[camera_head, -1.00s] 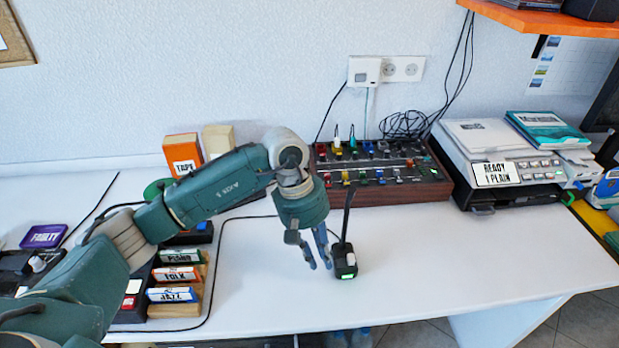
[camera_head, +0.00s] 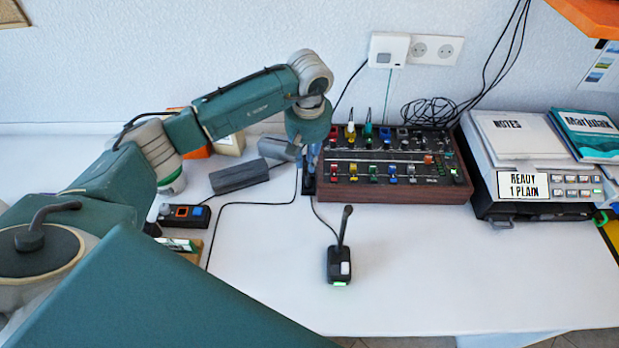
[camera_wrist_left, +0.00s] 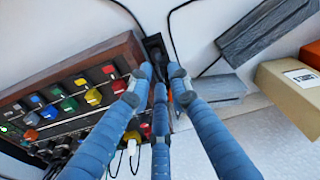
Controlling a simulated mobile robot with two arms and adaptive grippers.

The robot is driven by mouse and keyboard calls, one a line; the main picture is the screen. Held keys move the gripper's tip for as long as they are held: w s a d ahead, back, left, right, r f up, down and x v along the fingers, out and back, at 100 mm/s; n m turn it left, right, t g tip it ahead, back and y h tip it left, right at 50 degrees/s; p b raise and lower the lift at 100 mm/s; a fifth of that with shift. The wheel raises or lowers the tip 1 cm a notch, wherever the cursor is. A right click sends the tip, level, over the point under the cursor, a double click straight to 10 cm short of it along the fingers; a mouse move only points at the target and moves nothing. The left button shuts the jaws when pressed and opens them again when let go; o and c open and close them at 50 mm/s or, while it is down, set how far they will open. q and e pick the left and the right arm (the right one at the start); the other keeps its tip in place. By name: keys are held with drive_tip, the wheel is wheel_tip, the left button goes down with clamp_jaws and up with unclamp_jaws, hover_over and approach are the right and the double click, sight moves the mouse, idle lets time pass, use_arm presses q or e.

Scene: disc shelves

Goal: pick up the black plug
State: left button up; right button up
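A small black piece (camera_wrist_left: 153,44), which looks like the black plug, lies on the white table beside the mixer's wooden end in the left wrist view. A thin black cable runs near it. In the head view a dark piece (camera_head: 309,187) shows at the same place, partly under my left gripper (camera_head: 312,160). My left gripper (camera_wrist_left: 160,80) points down at it in the left wrist view, with its blue fingertips a little apart around its near end. The fingers hide part of it, and I cannot tell whether they touch it. My right gripper is in neither view.
A mixer (camera_head: 395,192) with coloured knobs stands right beside the gripper. A black desk microphone (camera_head: 340,262) stands upright in front. A dark grey block (camera_head: 238,176) and a cream box (camera_wrist_left: 290,92) are close by. The front right of the table is clear.

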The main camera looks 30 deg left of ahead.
sight(308, 178)
use_arm(q)
drive_tip(key=shift+w+f, duration=0.1)
drive_tip(key=shift+f, duration=0.7)
wheel_tip(308, 178, down, 4)
drive_tip(key=shift+d+f+p, duration=0.1)
drive_tip(key=shift+f+p, duration=0.1)
drive_tip(key=shift+p, duration=0.75)
drive_tip(key=shift+w+f, duration=0.15)
drive_tip(key=shift+f, duration=0.25)
clamp_jaws()
